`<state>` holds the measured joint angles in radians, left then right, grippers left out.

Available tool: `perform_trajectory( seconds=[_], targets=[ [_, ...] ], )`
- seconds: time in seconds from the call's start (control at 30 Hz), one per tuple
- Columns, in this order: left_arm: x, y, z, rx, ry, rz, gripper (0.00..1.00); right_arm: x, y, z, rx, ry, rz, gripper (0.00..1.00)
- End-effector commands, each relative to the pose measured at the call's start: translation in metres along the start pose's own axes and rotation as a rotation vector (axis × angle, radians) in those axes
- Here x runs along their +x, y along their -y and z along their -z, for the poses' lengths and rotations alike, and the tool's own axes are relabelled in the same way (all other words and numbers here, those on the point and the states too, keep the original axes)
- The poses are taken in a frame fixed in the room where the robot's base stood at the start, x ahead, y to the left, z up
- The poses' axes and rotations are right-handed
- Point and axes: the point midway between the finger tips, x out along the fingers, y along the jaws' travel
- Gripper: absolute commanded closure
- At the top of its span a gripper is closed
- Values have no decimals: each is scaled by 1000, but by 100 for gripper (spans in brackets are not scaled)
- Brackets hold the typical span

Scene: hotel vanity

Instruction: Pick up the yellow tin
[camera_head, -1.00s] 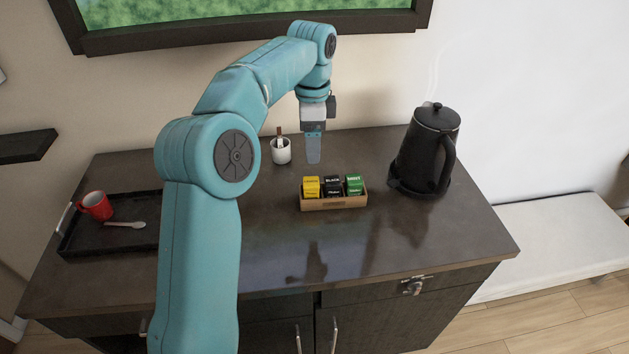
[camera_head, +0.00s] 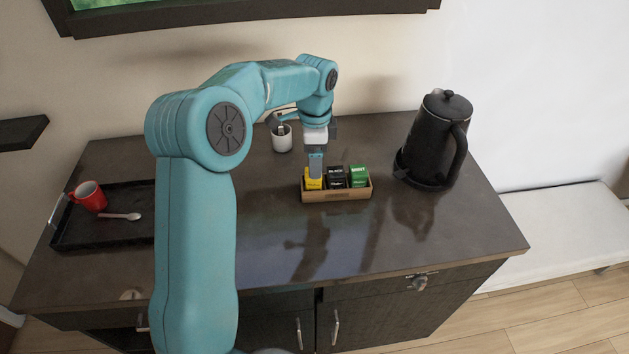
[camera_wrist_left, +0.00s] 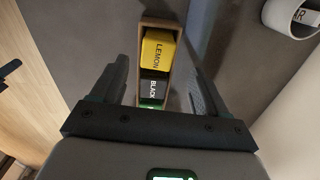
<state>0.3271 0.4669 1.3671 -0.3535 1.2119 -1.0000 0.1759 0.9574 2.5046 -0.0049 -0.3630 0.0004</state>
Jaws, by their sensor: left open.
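The yellow tin (camera_head: 313,182), labelled LEMON, stands in the left end of a small wooden box (camera_head: 337,196). It also shows in the left wrist view (camera_wrist_left: 157,50), at the far end of the box. A black tin (camera_head: 336,177) and a green tin (camera_head: 359,176) stand beside it in the same box. My left gripper (camera_head: 316,170) is over the yellow tin and partly hides it in the head view. In the left wrist view its two fingers (camera_wrist_left: 158,85) are spread apart, one on each side of the box, with nothing held. My right gripper is not seen.
A black kettle (camera_head: 434,140) stands right of the box. A white cup (camera_head: 282,138) stands behind it to the left. A dark tray (camera_head: 80,236) with a red mug (camera_head: 90,196) and a spoon (camera_head: 121,217) is at the left. The counter front is clear.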

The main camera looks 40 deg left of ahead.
Motion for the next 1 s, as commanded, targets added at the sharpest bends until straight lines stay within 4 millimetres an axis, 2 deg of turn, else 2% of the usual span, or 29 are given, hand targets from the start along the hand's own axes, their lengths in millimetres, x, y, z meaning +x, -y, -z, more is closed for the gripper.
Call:
perform_trajectory(
  seconds=[0.17, 0.4, 0.67, 0.7, 0.77, 0.8, 0.87, 1.0],
  targets=[
    [15, -1, -1, 0, 2, -3, 26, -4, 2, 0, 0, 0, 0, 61],
    [51, -1, -1, 1, 2, -2, 26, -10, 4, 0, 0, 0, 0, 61],
    [56, 0, -1, 0, 0, 0, 26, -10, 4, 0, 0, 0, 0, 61],
    [56, 0, -1, 0, 1, 0, 32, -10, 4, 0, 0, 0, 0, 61],
    [56, 0, -1, 0, 1, 0, 52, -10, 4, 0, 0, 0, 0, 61],
    [56, 0, -1, 0, 1, 0, 65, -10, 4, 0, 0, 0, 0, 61],
    [56, 0, -1, 0, 0, 0, 82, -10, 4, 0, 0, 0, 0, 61],
    [56, 0, -1, 0, 0, 0, 82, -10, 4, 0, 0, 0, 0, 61]
  ],
)
